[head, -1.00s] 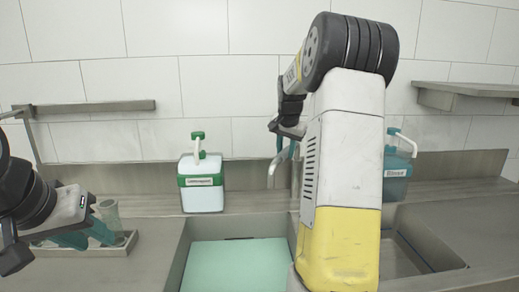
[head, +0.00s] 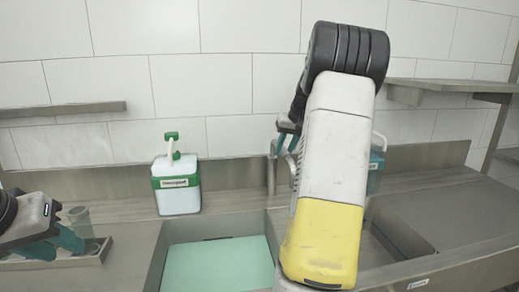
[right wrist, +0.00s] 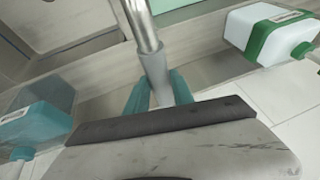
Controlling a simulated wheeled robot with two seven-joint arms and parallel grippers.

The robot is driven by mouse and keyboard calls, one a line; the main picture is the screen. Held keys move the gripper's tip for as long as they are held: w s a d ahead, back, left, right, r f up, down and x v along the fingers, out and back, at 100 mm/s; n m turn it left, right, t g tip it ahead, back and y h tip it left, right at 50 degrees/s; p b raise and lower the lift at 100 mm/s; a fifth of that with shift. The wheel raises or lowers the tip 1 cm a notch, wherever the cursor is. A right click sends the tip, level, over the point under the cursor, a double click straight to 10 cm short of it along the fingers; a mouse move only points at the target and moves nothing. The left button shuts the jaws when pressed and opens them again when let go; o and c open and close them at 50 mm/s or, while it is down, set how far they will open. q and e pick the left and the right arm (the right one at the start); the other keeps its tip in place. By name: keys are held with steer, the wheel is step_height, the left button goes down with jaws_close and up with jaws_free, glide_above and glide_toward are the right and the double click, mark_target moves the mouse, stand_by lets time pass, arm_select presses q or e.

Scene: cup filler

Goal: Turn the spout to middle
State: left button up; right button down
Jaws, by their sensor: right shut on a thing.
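The spout is a shiny metal pipe (right wrist: 141,25) with a grey sleeve (right wrist: 156,72) in the right wrist view. My right gripper (right wrist: 160,90) is shut on it, with one teal finger on each side of the sleeve. The pipe runs out of the top of that view, so its outlet is hidden. In the head view part of the faucet (head: 271,172) shows behind the sink, left of my right arm. My right gripper (head: 287,140) is mostly hidden there. My left gripper (head: 68,243) is at the far left, away from the faucet; its jaw opening is unclear.
The left basin (head: 160,262) holds a teal surface; the right basin (head: 395,245) is partly behind my arm. A green-and-white dispenser (head: 177,185) stands behind the left basin, and a blue one (head: 375,170) at right. A glass (head: 80,218) stands on a tray at left.

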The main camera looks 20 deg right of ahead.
steer(key=shift+r, duration=0.1)
steer(key=c, duration=1.1)
jaws_free()
steer(key=v, duration=0.7)
steer(key=shift+s+r, duration=0.15)
steer(key=shift+r, duration=0.15)
